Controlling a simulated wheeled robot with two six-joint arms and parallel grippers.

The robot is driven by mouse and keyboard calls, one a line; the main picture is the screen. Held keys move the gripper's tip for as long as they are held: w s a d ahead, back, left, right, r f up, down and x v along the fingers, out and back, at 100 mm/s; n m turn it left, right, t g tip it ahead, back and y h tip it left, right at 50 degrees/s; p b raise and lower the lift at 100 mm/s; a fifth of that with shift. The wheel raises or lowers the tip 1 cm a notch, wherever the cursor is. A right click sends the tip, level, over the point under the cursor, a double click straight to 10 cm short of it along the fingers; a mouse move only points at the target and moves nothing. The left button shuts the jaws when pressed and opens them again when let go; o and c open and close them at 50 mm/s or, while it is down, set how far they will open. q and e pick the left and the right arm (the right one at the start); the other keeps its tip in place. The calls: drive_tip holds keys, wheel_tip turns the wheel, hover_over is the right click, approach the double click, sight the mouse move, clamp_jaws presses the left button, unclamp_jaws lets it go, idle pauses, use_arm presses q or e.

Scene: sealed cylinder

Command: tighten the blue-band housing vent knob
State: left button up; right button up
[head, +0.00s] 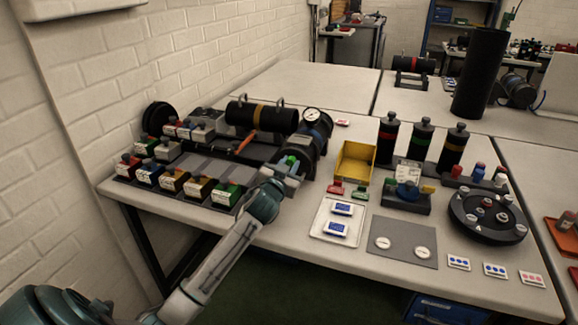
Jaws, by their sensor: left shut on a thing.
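The blue-band housing (322,128) is a dark cylinder lying on the table near the middle, with a round white-faced gauge (312,115) on top. My left gripper (287,167) is at the housing's near left end. It is shut on a small green piece (291,160), which looks like the vent knob; the fingers and wrist hide most of it and its seat. My right gripper is not in view.
A yellow-banded black cylinder (262,115) with handles lies behind left. Several small coloured boxes stand at the left. A yellow bin (355,163) is close right of the housing. Banded bottles (420,140) and a round dark carousel (487,216) stand further right.

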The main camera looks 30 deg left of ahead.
use_arm(q)
drive_tip(key=shift+f, duration=0.1)
drive_tip(key=o, duration=1)
drive_tip(key=shift+s, duration=0.1)
drive_tip(key=shift+s+d, duration=0.1)
drive_tip(key=shift+s, duration=0.2)
drive_tip(key=b+v, duration=0.1)
drive_tip(key=v, duration=0.9)
drive_tip(key=shift+b, duration=0.4)
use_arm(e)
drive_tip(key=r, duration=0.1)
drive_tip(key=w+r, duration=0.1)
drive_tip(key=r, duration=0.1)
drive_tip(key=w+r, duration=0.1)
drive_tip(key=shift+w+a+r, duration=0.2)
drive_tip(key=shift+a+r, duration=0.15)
